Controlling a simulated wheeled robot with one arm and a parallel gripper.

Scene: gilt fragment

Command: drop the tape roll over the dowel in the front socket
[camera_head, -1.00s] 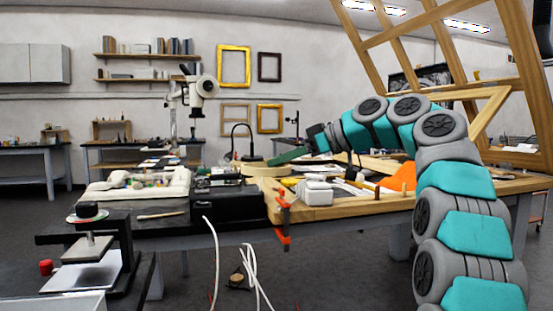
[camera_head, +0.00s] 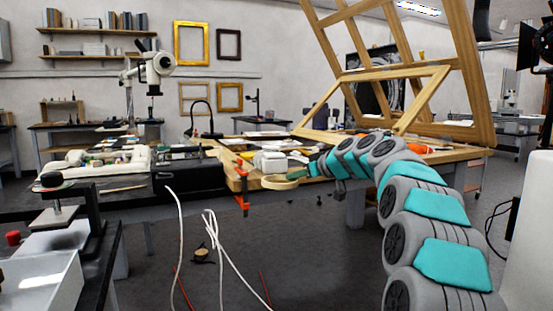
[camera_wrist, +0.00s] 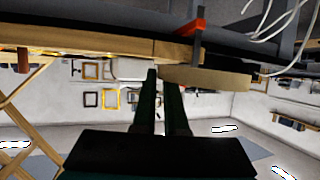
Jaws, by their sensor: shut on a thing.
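The tape roll (camera_head: 281,183) is a pale tan ring, held roughly level in the air by the front edge of the wooden bench. My gripper (camera_head: 303,174) is shut on its right side. In the wrist view, where the scene is upside down, the roll (camera_wrist: 212,79) extends to the right from the tips of my gripper's two dark green fingers (camera_wrist: 161,76). I cannot make out the dowel or the front socket; my arm covers part of the bench.
An orange clamp (camera_head: 241,195) grips the wooden bench edge left of the roll. A white box (camera_head: 271,161) sits on the bench behind the roll. A tall wooden frame (camera_head: 473,75) leans at the bench's back right. White cables (camera_head: 217,240) hang in front; open floor lies below the roll.

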